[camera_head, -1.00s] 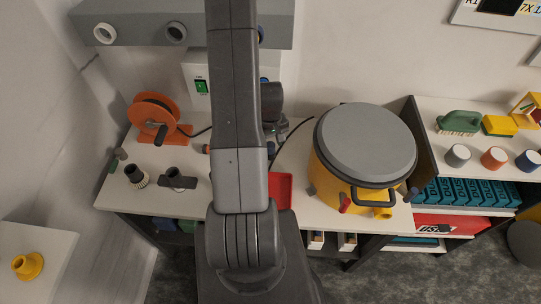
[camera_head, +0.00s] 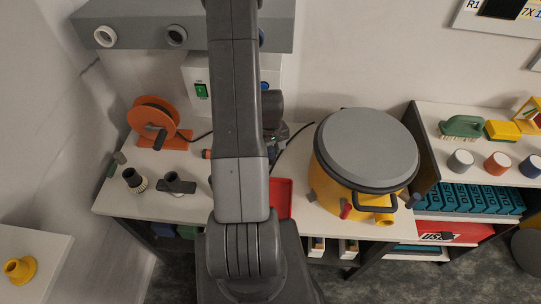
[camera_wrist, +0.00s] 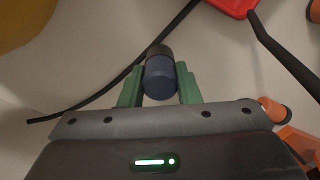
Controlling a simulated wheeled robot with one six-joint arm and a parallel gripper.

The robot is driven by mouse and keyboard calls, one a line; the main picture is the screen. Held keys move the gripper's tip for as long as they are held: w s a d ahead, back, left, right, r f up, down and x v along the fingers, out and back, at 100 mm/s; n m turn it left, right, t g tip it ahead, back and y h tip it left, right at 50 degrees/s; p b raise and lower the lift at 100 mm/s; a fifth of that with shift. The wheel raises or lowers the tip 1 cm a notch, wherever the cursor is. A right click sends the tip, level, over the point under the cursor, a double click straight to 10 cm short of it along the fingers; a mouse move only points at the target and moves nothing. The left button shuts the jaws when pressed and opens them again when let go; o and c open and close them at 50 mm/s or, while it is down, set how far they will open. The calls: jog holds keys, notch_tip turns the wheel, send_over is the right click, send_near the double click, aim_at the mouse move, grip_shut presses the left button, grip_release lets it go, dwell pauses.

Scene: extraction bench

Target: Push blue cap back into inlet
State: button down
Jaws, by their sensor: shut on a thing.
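My gripper (camera_wrist: 160,78) has two green fingers shut on a dark blue cylinder with a black end (camera_wrist: 160,84), seen in the wrist view against the pale bench top. I cannot tell whether this cylinder is the blue cap. In the head view my arm covers the middle, and my gripper's fingers and what they hold are largely hidden behind it. A grey duct (camera_head: 130,10) runs along the wall at the top left. It has a white-ringed inlet (camera_head: 105,36) and a dark-ringed inlet (camera_head: 175,35).
The bench holds an orange reel (camera_head: 153,122), dark nozzles (camera_head: 134,180), a red tray (camera_head: 281,196) and a large yellow drum (camera_head: 330,188) with a grey lid. A black cable (camera_wrist: 85,108) crosses the bench. A shelf with cups (camera_head: 497,163) stands at the right.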

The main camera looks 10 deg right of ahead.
aim_at(270, 149)
jog(key=shift+r+p, duration=1.2)
jog(key=shift+r, duration=1.15)
jog(key=shift+f, duration=0.1)
